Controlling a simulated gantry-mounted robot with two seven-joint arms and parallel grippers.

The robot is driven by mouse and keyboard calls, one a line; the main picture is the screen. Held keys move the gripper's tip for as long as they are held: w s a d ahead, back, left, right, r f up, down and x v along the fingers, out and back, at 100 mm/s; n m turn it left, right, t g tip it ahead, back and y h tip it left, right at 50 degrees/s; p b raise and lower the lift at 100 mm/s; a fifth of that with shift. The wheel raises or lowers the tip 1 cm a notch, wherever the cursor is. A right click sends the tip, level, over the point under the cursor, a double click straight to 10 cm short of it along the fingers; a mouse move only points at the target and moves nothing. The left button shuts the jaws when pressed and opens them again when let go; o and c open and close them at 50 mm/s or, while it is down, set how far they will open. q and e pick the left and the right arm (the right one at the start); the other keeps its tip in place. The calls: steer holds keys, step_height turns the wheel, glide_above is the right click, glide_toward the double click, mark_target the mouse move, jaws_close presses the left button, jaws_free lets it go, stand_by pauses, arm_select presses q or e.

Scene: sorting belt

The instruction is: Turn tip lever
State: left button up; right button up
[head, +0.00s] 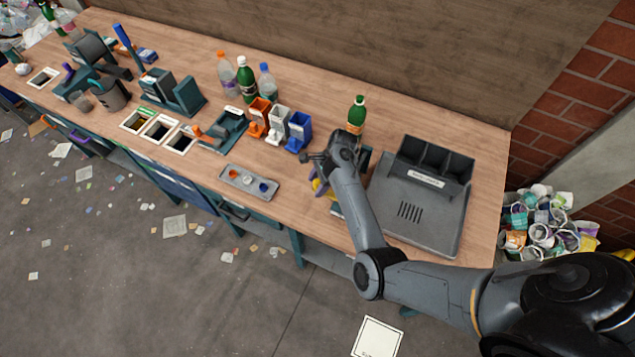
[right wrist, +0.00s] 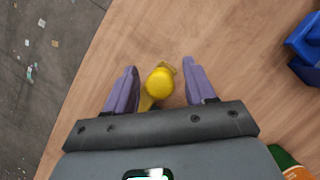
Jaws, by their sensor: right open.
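A lever with a round yellow knob (right wrist: 159,82) shows between the fingers of my right gripper (right wrist: 160,66) in the right wrist view. The two purple fingers stand open, one on each side of the knob, with a gap on both sides. In the head view, my right gripper (head: 321,185) is low over the bench, left of the grey tray unit, and a bit of yellow shows by its fingers. My wrist and forearm hide most of the lever's mount there. My left gripper is not in view.
The grey unit with dark bins (head: 428,178) stands right of my arm. A green bottle (head: 356,115) stands behind it. Orange, white and blue holders (head: 298,133) and a small tray of caps (head: 249,182) are to the left. The bench's front edge is close.

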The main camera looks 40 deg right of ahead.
jaws_close()
stand_by(0.4)
